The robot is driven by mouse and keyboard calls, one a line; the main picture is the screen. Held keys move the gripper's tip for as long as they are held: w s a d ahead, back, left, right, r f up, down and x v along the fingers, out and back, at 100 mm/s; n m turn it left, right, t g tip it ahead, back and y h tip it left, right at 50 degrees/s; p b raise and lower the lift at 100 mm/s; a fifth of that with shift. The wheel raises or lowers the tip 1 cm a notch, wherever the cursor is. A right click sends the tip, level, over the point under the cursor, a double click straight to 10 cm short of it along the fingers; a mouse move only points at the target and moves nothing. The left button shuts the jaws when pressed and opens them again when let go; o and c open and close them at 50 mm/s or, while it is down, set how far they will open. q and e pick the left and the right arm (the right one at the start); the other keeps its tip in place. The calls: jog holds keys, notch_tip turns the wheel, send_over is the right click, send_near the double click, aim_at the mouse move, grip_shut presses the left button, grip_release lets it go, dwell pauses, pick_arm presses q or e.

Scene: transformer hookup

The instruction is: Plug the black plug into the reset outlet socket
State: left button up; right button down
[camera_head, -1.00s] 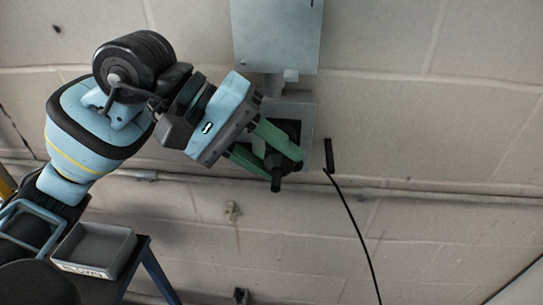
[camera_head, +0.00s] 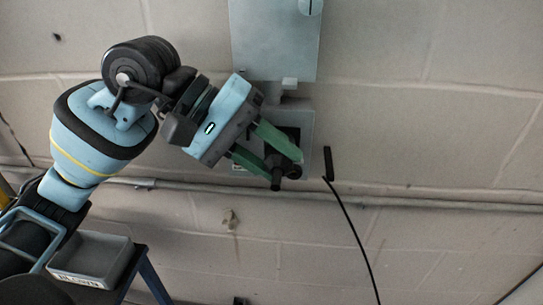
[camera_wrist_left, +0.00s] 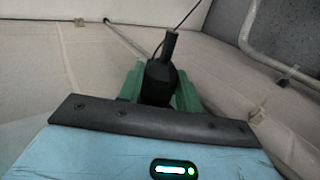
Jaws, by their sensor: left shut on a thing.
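My left gripper (camera_head: 270,155) has green fingers shut on the black plug (camera_head: 286,172), in front of the wall. The plug also shows between the green fingers in the left wrist view (camera_wrist_left: 160,80), with its narrower end pointing away from the gripper body. A grey outlet box (camera_head: 305,122) with a dark face is on the wall just behind the plug and fingers. The gripper covers part of its face, so I cannot tell whether the plug touches it. My right gripper is not in view.
A grey metal cabinet (camera_head: 275,40) is mounted above the outlet box. A black cable (camera_head: 350,222) hangs down from a dark piece (camera_head: 328,163) right of the box. A pipe (camera_head: 430,202) runs along the wall below. A grey bin (camera_head: 92,260) stands at lower left.

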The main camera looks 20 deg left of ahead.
pick_arm(q)
jog(key=shift+w+a+r, duration=0.1)
jog(key=shift+w, duration=0.05)
jog(key=o, duration=1.1)
jog(key=shift+s+d, duration=0.25)
jog(key=shift+s, duration=0.55)
jog(key=shift+s+d, duration=0.2)
jog(key=shift+s, duration=0.6)
jog(key=shift+s+d, duration=0.25)
jog(key=shift+s, duration=0.55)
jog(key=shift+b+v, duration=0.35)
jog(key=shift+v, duration=3.5)
